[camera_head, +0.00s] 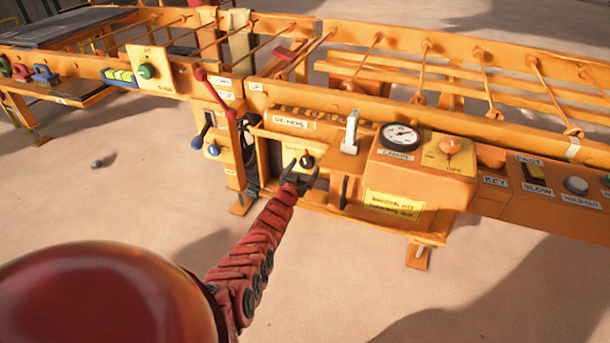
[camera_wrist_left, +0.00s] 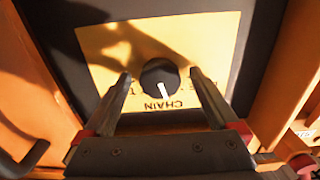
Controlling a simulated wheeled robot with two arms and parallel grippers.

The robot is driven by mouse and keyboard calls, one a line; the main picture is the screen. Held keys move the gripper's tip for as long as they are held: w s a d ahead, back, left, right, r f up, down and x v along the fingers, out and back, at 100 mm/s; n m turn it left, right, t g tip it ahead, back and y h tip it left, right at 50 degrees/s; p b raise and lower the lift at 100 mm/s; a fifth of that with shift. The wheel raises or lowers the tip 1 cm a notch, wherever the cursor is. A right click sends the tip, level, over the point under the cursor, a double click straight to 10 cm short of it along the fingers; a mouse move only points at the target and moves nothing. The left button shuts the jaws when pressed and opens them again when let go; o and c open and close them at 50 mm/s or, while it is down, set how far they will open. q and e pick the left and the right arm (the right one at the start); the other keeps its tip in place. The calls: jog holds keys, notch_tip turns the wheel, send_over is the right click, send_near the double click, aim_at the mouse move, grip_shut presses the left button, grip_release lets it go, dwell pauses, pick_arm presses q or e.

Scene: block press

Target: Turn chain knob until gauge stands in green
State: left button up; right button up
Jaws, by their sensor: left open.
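The chain knob (camera_wrist_left: 160,79) is black and round with a white pointer line. It sits on a yellow plate (camera_wrist_left: 105,45) lettered "CHAIN", upside down in the left wrist view. In the head view the knob (camera_head: 307,161) shows inside an open compartment. My left gripper (camera_wrist_left: 160,92) is open, with its fingers on either side of the knob; I cannot tell whether they touch it. The gripper also shows in the head view (camera_head: 300,172). The round white gauge (camera_head: 401,136), labelled "CHAIN", stands on the orange box to the right. Its needle reading is too small to tell.
An orange dial (camera_head: 450,146) with an "OFF" mark is right of the gauge. A grey upright lever (camera_head: 351,130) stands between compartment and gauge. A red-knobbed lever (camera_head: 214,92) is to the left. Sandy floor in front is mostly clear.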

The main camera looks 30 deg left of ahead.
pick_arm(q)
jog(key=shift+w+r, duration=0.1)
jog(key=shift+w, duration=0.15)
jog(key=c, duration=1.4)
jog(key=shift+o, duration=0.2)
